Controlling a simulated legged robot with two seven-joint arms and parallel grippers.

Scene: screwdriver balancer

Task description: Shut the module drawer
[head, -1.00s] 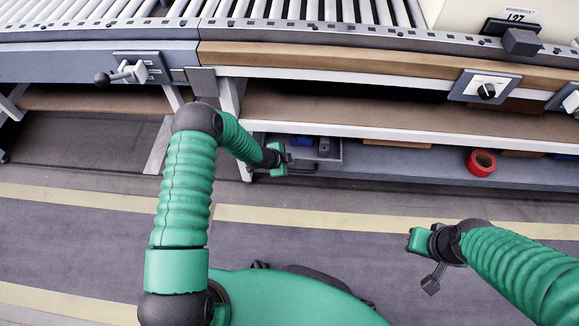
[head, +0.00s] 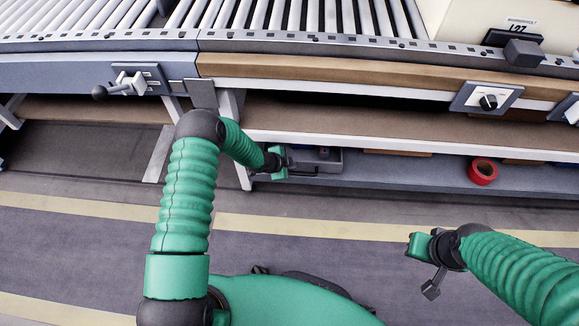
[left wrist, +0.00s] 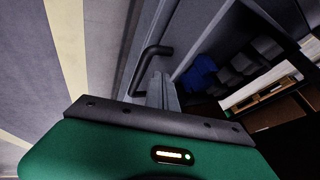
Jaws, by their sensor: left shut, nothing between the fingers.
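The module drawer (head: 330,160) is a grey box on the lower shelf under the bench, partly out. In the left wrist view, its front carries a dark bar handle (left wrist: 152,66), and blue and grey modules (left wrist: 198,75) show inside. My left gripper (head: 287,161) is at the left part of the drawer front. It is shut and empty, its fingertips (left wrist: 157,90) close against the front beside the handle; exact contact is hard to tell. My right gripper (head: 412,244) is over the floor, away from the drawer, and its jaw opening is unclear.
A red tape roll (head: 482,172) lies on the lower shelf (head: 410,174) to the right. The middle shelf (head: 400,128) and a roller conveyor (head: 300,20) are above the drawer. A white bench leg (head: 238,160) stands left of it. The floor in front is clear.

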